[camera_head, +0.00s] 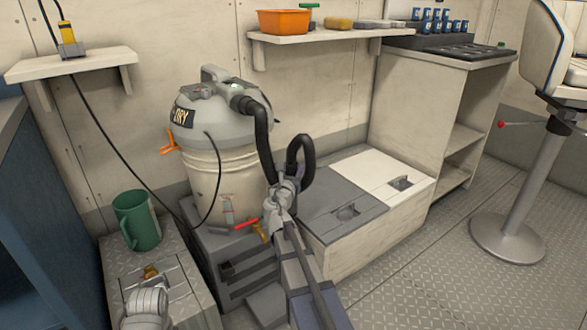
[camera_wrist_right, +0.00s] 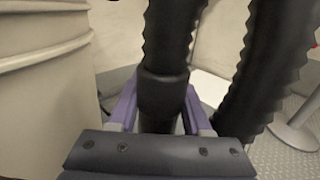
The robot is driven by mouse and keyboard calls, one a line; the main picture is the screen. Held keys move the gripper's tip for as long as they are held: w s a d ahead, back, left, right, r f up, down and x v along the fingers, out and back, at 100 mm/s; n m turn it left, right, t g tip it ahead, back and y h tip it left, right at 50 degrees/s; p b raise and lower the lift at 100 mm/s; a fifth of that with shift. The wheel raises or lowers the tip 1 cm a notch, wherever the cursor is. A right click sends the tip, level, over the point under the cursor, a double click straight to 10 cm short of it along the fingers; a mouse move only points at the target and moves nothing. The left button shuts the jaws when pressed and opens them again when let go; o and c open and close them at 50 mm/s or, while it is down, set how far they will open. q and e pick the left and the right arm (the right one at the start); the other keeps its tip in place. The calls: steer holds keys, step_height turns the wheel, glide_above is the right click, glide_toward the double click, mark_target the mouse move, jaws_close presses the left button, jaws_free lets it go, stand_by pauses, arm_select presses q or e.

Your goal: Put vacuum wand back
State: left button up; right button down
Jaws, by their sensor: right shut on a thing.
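The shop vacuum (camera_head: 222,125) has a grey lid over a pale drum and stands at the left of centre in the head view. Its black hose (camera_head: 262,140) drops from the lid and loops beside my right gripper (camera_head: 285,187). The dark vacuum wand (camera_head: 308,265) runs from that gripper down to the bottom edge. In the right wrist view the purple fingers of my right gripper (camera_wrist_right: 160,112) are shut around the wand's dark cuff (camera_wrist_right: 163,92), with ribbed hose (camera_wrist_right: 173,35) above it. The wand's lower end is out of view. My left gripper's fingers do not show.
A green mug (camera_head: 136,220) stands on a metal-topped box at left. A low locker (camera_head: 365,240) with a grey and a white lid is right of the wand. A shelf (camera_head: 330,35) hangs above. A stool (camera_head: 510,225) stands right, with open floor before it.

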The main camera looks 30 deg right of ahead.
steer(key=shift+f, duration=0.15)
steer(key=shift+f+b, duration=1.15)
steer(key=shift+b, duration=0.15)
steer(key=shift+c, duration=1.3)
jaws_free()
steer(key=shift+s+a, duration=0.1)
steer(key=shift+s, duration=0.05)
steer(key=v, duration=0.7)
steer(key=shift+s+a, duration=0.15)
steer(key=shift+s, duration=0.1)
